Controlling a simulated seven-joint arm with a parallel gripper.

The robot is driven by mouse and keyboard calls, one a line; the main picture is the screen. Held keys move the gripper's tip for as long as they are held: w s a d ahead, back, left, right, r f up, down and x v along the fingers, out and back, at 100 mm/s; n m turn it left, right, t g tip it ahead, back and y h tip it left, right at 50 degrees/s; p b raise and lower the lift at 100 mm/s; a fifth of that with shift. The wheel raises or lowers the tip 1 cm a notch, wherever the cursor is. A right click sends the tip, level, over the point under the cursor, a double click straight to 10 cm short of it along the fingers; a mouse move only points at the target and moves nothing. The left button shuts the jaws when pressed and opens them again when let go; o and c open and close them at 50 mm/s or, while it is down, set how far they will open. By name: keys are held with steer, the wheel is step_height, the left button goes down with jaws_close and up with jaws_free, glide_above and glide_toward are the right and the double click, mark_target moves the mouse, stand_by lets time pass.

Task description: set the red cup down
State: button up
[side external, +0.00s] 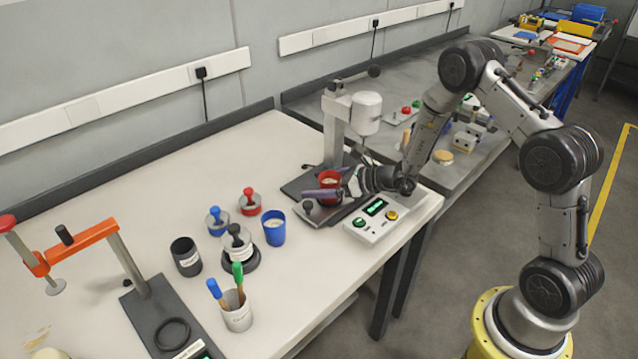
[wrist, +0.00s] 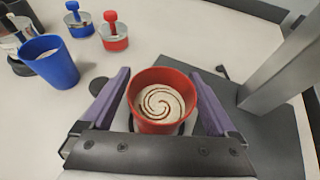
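The red cup (side external: 330,182) is at the dark base of the mixer-like stand, upright as far as I can see. In the wrist view the red cup (wrist: 162,118) holds a pale filling with a brown spiral on top. My gripper (side external: 328,196) has purple fingers, one on each side of the cup; in the wrist view my gripper (wrist: 161,92) has both fingers against the cup's sides. The cup's bottom is hidden, so I cannot tell whether it touches the base under it.
The stand (side external: 337,125) with a white head rises close behind the cup. A control box (side external: 385,215) with a green display sits to the right. A blue cup (side external: 274,228), two knobbed weights, red (side external: 249,201) and blue (side external: 217,221), and a dark cup (side external: 186,257) stand to the left.

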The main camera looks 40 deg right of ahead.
steer(key=shift+r, duration=0.25)
steer(key=v, duration=1.2)
steer(key=s+a+r+n+g+y, duration=0.3)
steer(key=s+a+r+n+y, duration=0.1)
steer(key=a+r+n, duration=0.5)
steer(key=s+a+r+n+g, duration=0.3)
steer(key=s+a+n+g, duration=0.3)
steer(key=s+n, duration=0.4)
steer(key=s+d+r+n+t+h, duration=0.2)
steer(key=s+d+r+n+h, duration=0.2)
steer(key=s+d+n+h, duration=0.4)
steer(key=s+n+h, duration=0.1)
steer(key=s+n, duration=0.3)
steer(key=shift+d+n, duration=0.15)
steer(key=shift+n, duration=0.15)
